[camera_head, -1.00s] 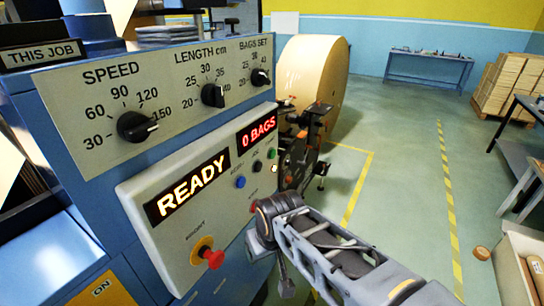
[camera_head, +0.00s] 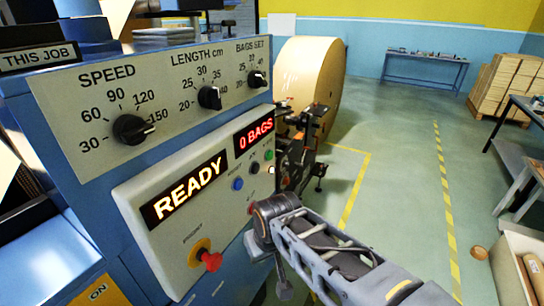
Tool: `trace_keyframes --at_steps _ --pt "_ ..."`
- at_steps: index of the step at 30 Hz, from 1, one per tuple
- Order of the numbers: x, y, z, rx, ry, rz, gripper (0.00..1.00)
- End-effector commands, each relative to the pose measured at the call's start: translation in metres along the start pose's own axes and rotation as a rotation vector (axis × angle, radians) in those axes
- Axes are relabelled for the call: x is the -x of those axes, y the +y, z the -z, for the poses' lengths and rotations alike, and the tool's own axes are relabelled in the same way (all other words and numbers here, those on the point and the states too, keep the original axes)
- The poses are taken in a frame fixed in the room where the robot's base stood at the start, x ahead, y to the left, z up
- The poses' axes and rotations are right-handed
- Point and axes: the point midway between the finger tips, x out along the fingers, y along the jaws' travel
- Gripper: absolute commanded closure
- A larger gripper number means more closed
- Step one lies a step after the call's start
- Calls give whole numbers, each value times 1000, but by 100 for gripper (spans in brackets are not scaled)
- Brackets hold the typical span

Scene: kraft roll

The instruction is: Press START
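The machine's control panel (camera_head: 200,190) faces me on the left. Its display (camera_head: 186,188) reads READY and the counter (camera_head: 253,137) reads 0 BAGS. A green button (camera_head: 269,155), a black button (camera_head: 255,167) and a blue button (camera_head: 237,184) sit in a slanting row; their labels are too small to read. A red mushroom stop button (camera_head: 208,260) with a yellow base is lower. The wrist end of my arm (camera_head: 268,218) is just right of the panel's lower part, below and apart from the green button. I cannot make out my gripper's fingertips.
Three knobs, for speed (camera_head: 132,129), length (camera_head: 209,97) and bags set (camera_head: 257,79), are above. A large kraft roll (camera_head: 309,80) stands behind the dark machine parts. Open floor lies right, with a workbench (camera_head: 428,64) and stacked boxes (camera_head: 507,83) farther back.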

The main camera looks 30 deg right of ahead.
Motion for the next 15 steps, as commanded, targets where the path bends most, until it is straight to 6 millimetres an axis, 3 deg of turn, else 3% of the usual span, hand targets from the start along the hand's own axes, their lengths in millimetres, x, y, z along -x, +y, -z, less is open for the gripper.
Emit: trace_keyframes --at_steps 6,15 --pt "0 0 0 0 0 0 100" --pt "0 0 0 0 0 0 100"
